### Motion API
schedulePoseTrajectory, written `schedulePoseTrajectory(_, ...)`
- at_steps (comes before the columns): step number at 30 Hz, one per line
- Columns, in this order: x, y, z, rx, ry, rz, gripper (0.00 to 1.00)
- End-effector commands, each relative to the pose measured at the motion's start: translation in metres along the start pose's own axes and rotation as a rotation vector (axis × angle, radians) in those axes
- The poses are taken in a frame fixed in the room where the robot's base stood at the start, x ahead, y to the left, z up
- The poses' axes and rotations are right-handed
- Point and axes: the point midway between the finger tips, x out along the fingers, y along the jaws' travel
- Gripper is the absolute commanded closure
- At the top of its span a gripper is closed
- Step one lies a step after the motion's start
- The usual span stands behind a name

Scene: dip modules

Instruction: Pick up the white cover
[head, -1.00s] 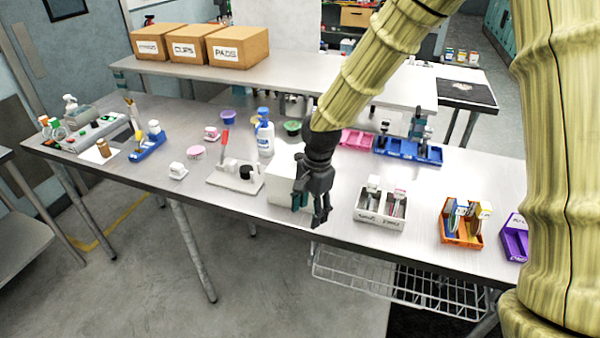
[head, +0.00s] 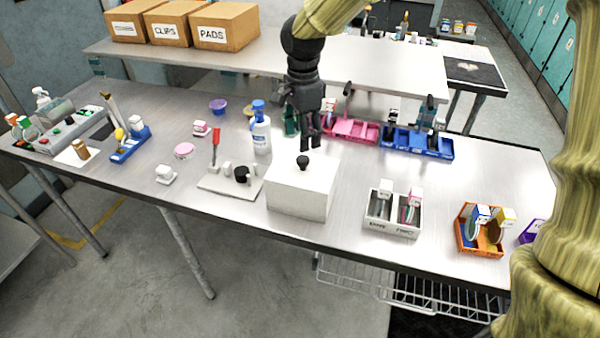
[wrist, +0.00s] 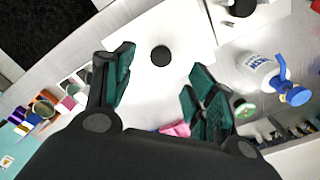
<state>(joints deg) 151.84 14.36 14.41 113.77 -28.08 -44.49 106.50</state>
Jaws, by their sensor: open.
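The white cover (head: 300,192) is a box shape with a small black knob (head: 303,162) on top. It stands on the metal table near the front edge. My gripper (head: 309,140) is above and just behind the knob in the head view, pointing down. In the wrist view the cover (wrist: 165,30) lies ahead of the fingers, with the knob (wrist: 161,55) between and beyond the two green-padded fingertips (wrist: 158,72). The fingers are apart, with nothing between the pads. What the cover hides cannot be seen.
A white board with a red-handled tool (head: 215,150) lies just left of the cover. A white bottle with a blue cap (head: 260,130) stands behind left. A white divided bin (head: 392,215) is to the right. Pink (head: 352,132) and blue trays (head: 415,146) are behind.

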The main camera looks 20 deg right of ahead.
Motion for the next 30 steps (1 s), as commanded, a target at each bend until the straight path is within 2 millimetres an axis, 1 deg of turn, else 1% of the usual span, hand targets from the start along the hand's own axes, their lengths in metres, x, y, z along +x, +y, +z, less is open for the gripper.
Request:
schedulePoseTrajectory(3,0.016,0.001,-0.003,0.004,-0.002,0.005,0.44)
schedulePoseTrajectory(7,0.03,0.001,-0.004,0.005,-0.001,0.005,0.44)
schedulePoseTrajectory(19,0.047,-0.001,-0.003,0.003,-0.002,0.004,0.44)
schedulePoseTrajectory(30,0.08,-0.003,-0.001,0.001,-0.001,0.002,0.44)
